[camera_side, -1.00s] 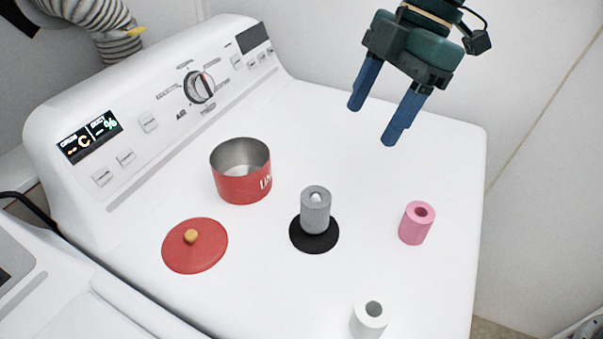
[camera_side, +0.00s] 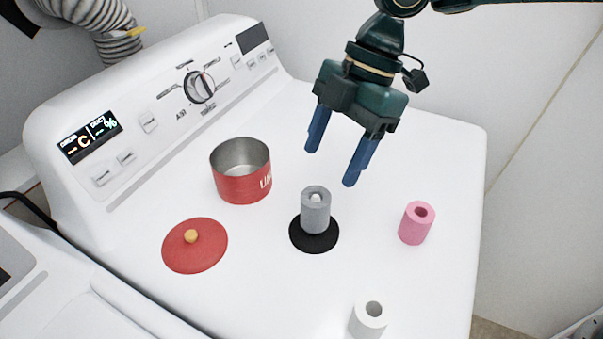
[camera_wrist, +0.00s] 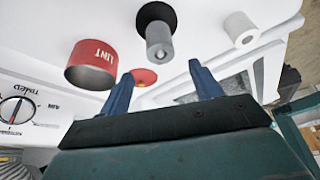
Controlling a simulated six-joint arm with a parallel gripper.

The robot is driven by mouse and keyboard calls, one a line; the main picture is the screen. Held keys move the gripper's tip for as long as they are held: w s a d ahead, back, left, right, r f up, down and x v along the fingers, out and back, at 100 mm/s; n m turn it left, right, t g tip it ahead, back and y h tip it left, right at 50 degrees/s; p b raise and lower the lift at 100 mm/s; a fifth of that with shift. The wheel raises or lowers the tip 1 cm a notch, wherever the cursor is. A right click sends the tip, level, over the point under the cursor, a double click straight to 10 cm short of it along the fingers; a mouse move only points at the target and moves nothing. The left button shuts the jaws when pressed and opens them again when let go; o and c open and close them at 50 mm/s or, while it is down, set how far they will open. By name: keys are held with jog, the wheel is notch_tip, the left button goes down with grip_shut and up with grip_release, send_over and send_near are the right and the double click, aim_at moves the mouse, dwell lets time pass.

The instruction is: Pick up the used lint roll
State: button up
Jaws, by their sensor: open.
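The used lint roll is most likely the grey roll (camera_side: 315,214), which stands upright on a round black base (camera_side: 314,243) in the side view. A light peg tip shows in its top hole. It also shows in the wrist view (camera_wrist: 159,42), with the black base (camera_wrist: 156,14) above it in the picture. My gripper (camera_side: 334,167) is open and empty, above and behind the grey roll and apart from it. In the wrist view its two blue fingers (camera_wrist: 160,80) are spread, with the grey roll past their tips.
A red open tin (camera_side: 243,185) marked LINT stands left of the grey roll. Its red lid (camera_side: 195,248) with a yellow knob lies in front. A pink roll (camera_side: 415,225) stands right and a white roll (camera_side: 368,322) at the front. The dryer's control panel (camera_side: 165,105) rises behind.

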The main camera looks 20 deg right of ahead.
aim_at(317, 195)
jog(key=shift+x, duration=2.45)
jog(key=shift+f, duration=0.1)
jog(key=shift+x, duration=2.5)
jog(key=shift+d, duration=0.1)
jog(key=c, duration=1)
